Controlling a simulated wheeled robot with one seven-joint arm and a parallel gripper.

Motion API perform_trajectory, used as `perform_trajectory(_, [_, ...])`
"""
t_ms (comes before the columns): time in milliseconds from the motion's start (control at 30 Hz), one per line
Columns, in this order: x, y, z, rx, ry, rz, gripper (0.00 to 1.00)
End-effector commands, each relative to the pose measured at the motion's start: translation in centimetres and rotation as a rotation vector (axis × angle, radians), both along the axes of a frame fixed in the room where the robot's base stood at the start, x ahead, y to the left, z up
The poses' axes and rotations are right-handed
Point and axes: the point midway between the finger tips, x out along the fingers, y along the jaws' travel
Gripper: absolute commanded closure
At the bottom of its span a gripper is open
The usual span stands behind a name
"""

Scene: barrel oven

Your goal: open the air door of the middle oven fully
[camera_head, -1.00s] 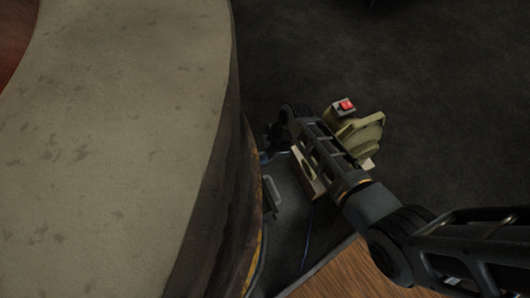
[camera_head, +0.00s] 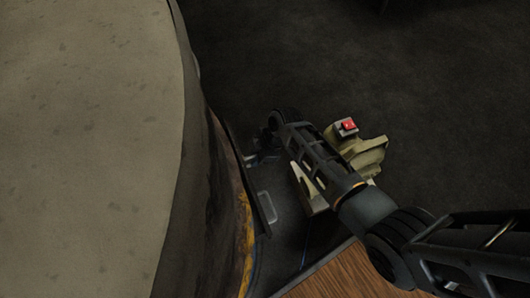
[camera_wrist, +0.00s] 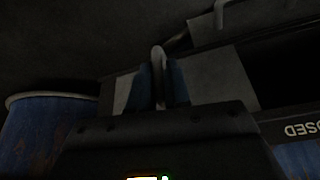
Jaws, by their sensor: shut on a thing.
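The barrel oven (camera_head: 232,215) with its rounded pale top fills the left of the head view. My gripper (camera_wrist: 161,88) is shut on a thin upright handle (camera_wrist: 158,62), which stands between its two dark fingers in the wrist view. Behind the fingers is a flat grey plate (camera_wrist: 225,80), apparently the air door.
A tan blower-like machine (camera_head: 362,152) with a red switch (camera_head: 348,124) stands close beside my forearm. A small grey bracket-like part (camera_head: 266,207) sticks out near the oven's side. A blue barrel (camera_wrist: 45,135) is at the left of the wrist view. Dark floor lies open beyond.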

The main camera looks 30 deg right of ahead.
Motion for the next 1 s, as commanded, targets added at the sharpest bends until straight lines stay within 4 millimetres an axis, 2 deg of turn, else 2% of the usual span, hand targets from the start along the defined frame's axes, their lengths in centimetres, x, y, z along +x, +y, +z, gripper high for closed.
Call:
perform_trajectory(100, [1.7, -0.1, -0.2, 0.0, -0.005, -0.003, 1.0])
perform_trajectory(267, [3.2, -0.4, -0.1, 0.0, -0.005, -0.003, 1.0])
perform_trajectory(667, [4.0, -0.6, 0.1, -0.001, -0.009, -0.005, 1.0])
perform_trajectory(700, [4.0, -0.6, 0.1, -0.002, -0.01, -0.005, 0.81])
perform_trajectory(900, [4.0, -0.6, 0.1, -0.001, -0.008, -0.004, 0.62])
perform_trajectory(1000, [3.9, -0.6, 0.1, 0.0, -0.006, -0.004, 0.62])
